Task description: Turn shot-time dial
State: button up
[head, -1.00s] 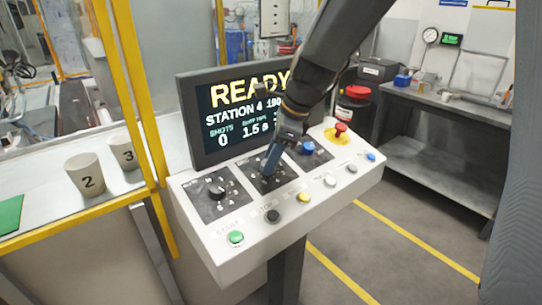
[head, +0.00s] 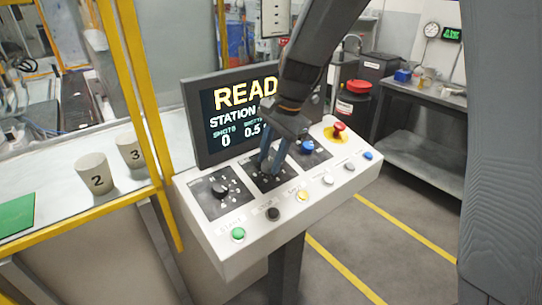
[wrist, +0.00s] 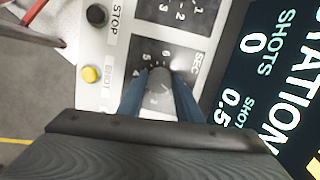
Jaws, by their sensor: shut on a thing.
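The shot-time dial (wrist: 159,88) is a grey knob on a dark square plate marked SEC, with numbers around it. In the wrist view it sits between the two blue fingers of my gripper (wrist: 158,98), which is shut on it. In the head view my gripper (head: 271,163) reaches down onto the middle plate (head: 290,180) of the white control panel (head: 235,258), and its fingers mostly hide the dial. The screen (head: 215,140) behind reads READY, STATION, SHOTS 0 and 0.5; my arm covers its right part.
A black dial (head: 219,189) is on the left plate and a blue knob (head: 307,145) on the right one. A red mushroom button (head: 339,128) and a row of buttons, including green (head: 238,234) and yellow (head: 303,196), are close by. Yellow posts stand left.

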jog(key=shift+n, duration=0.5)
jog(key=o, duration=1)
jog(key=shift+o, duration=0.2)
jog(key=b+v, duration=0.1)
jog(key=v, duration=0.7)
jog(key=shift+b, duration=0.4)
jog(key=shift+f, duration=0.1)
